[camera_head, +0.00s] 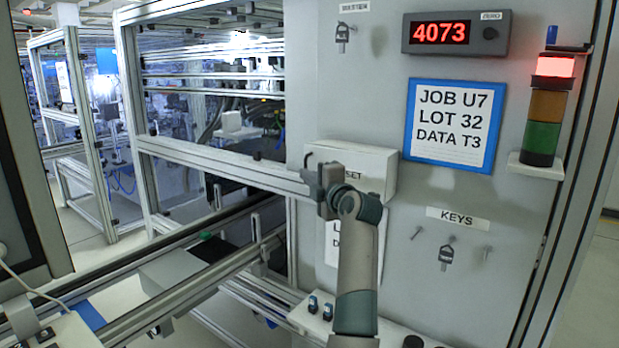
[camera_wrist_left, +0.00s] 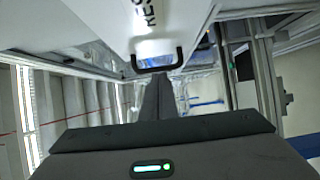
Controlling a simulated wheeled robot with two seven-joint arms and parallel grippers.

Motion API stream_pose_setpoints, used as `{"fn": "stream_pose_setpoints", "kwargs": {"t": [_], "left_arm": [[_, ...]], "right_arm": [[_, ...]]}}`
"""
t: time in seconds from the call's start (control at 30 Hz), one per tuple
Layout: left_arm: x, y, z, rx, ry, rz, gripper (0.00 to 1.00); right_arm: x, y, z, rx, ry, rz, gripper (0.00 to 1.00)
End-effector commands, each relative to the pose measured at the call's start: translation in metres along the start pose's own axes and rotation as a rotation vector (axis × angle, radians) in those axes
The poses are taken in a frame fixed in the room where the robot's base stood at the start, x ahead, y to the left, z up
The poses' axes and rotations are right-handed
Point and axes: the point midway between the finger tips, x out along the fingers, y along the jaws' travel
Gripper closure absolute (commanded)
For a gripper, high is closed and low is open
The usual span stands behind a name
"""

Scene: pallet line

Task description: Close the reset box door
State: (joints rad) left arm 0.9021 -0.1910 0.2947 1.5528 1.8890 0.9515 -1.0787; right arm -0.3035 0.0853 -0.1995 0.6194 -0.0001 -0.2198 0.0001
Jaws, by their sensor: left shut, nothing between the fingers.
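The reset box (camera_head: 375,163) is a white box on the grey panel, with the letters "SET" showing on its front. The door face (camera_wrist_left: 140,28) fills the top of the left wrist view, with part of the label and a black handle (camera_wrist_left: 157,64). In the head view the door looks close to the box front; I cannot tell whether a gap is left. My left gripper (camera_head: 318,178) is shut and empty, in front of the box's left part and hiding some of it. In the wrist view its fingers (camera_wrist_left: 158,92) point toward the handle; contact is unclear. My right gripper is not in view.
The panel carries a red display (camera_head: 440,33), a blue-framed job sign (camera_head: 453,125) and a stack light (camera_head: 546,110) lit red. A key (camera_head: 446,256) hangs under the KEYS label. A conveyor rail (camera_head: 190,290) and metal frame lie left of the panel.

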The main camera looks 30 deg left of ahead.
Motion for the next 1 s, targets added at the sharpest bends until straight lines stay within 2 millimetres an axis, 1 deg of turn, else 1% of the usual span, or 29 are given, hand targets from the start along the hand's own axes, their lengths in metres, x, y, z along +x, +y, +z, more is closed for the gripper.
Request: {"fn": "stream_pose_setpoints", "kwargs": {"t": [0.1,0.23,0.4,0.6,1.0], "left_arm": [[0.003,0.0,0.003,0.001,0.0,0.0,1.0],[0.012,0.001,0.01,0.0,0.0,0.0,1.0],[0.019,0.0,0.016,0.0,0.0,-0.001,1.0],[0.019,0.001,0.016,-0.001,0.0,0.0,1.0],[0.015,0.001,0.021,-0.001,-0.001,-0.001,1.0]], "right_arm": [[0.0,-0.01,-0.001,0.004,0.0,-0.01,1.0],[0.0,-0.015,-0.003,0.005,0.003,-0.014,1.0],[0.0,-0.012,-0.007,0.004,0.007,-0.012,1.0],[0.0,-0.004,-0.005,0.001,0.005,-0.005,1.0],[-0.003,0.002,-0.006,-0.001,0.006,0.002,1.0]]}}
